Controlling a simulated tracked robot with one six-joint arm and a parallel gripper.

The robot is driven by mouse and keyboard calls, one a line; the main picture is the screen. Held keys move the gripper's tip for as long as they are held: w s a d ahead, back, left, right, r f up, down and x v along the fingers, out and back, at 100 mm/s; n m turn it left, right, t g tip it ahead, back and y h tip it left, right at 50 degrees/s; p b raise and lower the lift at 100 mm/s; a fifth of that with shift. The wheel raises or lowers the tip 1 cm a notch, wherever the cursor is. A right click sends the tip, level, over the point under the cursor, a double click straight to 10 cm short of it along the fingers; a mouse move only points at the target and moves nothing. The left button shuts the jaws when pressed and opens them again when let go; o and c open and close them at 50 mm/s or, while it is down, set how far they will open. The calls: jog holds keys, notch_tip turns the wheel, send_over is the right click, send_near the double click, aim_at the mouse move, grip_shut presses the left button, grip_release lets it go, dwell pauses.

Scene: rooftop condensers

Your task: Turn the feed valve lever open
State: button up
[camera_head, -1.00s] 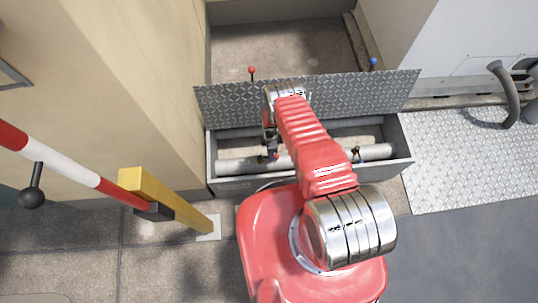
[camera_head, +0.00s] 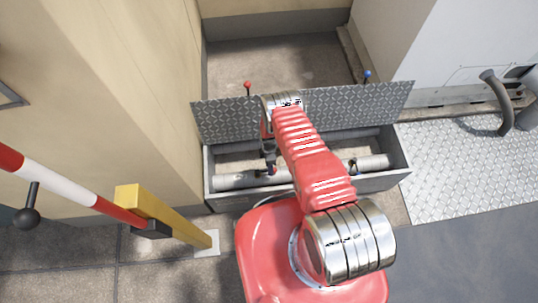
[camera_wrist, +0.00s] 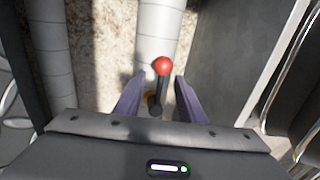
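In the wrist view a black valve lever with a red ball knob (camera_wrist: 163,66) stands over a pale pipe (camera_wrist: 160,30). A small yellow part shows at its foot. My gripper (camera_wrist: 158,92) is open, with one dark finger on each side of the lever. I see a gap on both sides, and cannot tell how deep the lever sits between the fingers. In the head view my gripper (camera_head: 268,158) reaches down into the open trench box (camera_head: 300,196), at the left part of the pipe, and mostly hides this lever there.
A second lever (camera_head: 353,166) stands on the pipe to the right. The raised tread-plate lid (camera_head: 370,103) stands behind my arm. Red (camera_head: 248,85) and blue (camera_head: 368,73) knobs show above it. A yellow post (camera_head: 165,215) with a red-and-white bar (camera_head: 70,180) stands at left.

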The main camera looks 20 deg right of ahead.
notch_tip(320, 180, up, 12)
jog(key=w, duration=0.2)
jog(key=shift+w+d, duration=0.15)
dwell(0.4)
dwell(0.5)
